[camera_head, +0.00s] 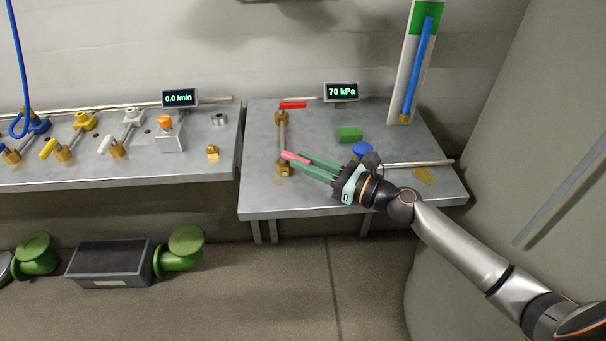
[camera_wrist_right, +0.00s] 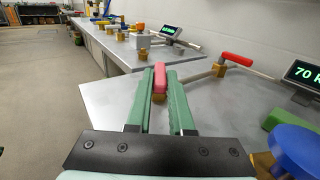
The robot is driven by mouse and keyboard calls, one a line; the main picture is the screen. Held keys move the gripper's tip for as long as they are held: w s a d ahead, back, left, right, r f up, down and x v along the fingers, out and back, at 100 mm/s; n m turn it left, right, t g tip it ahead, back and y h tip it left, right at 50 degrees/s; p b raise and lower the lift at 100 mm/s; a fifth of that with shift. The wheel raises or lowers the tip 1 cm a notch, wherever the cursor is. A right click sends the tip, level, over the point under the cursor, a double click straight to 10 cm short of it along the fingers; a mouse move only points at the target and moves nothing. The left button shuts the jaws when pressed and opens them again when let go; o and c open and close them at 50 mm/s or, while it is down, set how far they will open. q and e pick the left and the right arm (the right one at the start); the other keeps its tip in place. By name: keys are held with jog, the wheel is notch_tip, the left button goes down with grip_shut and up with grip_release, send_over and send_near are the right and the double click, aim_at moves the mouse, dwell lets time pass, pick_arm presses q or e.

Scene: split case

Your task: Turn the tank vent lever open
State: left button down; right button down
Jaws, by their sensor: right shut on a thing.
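Two brass valves with red levers stand on the right table, joined by a thin pipe that runs away from me. My right gripper (camera_head: 305,163) is shut on the near red lever (camera_head: 293,155), whose brass body (camera_head: 283,170) shows below it. In the right wrist view the near lever's red handle (camera_wrist_right: 159,78) sits between my green fingers (camera_wrist_right: 160,92). The far red lever (camera_head: 292,105) points to the right, across the pipe, and nothing touches it. No label shows which one is the tank vent lever. My left gripper is not in view.
A display (camera_head: 341,92) behind the valves reads 70 kPa. A green block (camera_head: 349,134) and a blue round knob (camera_head: 362,149) are close to my right gripper. A tall panel with a blue column (camera_head: 417,69) stands at the back right. The left table (camera_head: 205,171) holds several coloured valves.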

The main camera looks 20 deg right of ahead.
jog(key=shift+w+d+n+g+y+b, duration=0.15)
jog(key=shift+n+g+y+b, duration=0.2)
jog(key=shift+y, duration=0.1)
jog(key=shift+w+d+n+g+y+b, duration=0.1)
jog(key=shift+d+n+g+y+b, duration=0.05)
jog(key=shift+n+g+y+b, duration=0.25)
jog(key=c, duration=0.8)
grip_release()
jog(key=v, duration=1.2)
jog(key=shift+s+d, duration=0.15)
